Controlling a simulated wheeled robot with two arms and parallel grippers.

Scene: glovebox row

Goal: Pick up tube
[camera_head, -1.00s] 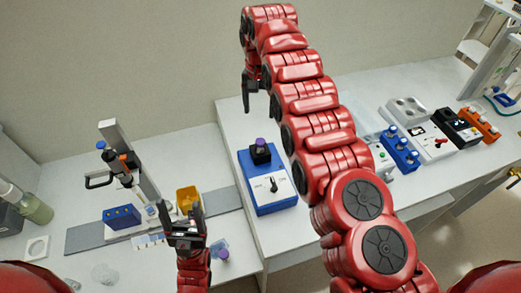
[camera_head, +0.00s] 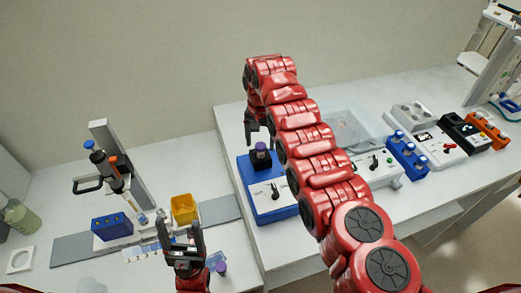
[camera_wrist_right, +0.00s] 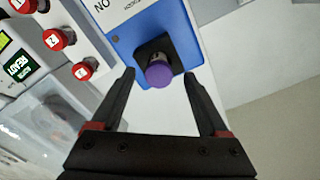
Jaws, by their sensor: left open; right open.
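A purple-capped tube (camera_head: 261,147) stands in the black socket of a blue device with a white control panel (camera_head: 270,192). My right gripper (camera_head: 259,138) is open just above the tube in the head view. In the right wrist view the purple cap (camera_wrist_right: 159,74) lies ahead of and between the open, empty fingers (camera_wrist_right: 157,100), and the tube body is mostly hidden under the cap. My left gripper (camera_head: 184,238) is open at the lower left, away from this tube. Another purple-capped item (camera_head: 221,267) lies near it on the lower bench.
A yellow container (camera_head: 184,209), a blue rack (camera_head: 112,227) and a stand with a pipette (camera_head: 107,168) are on the left bench. Several small devices, including a blue one (camera_head: 407,155) and an orange one (camera_head: 482,122), line the right bench.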

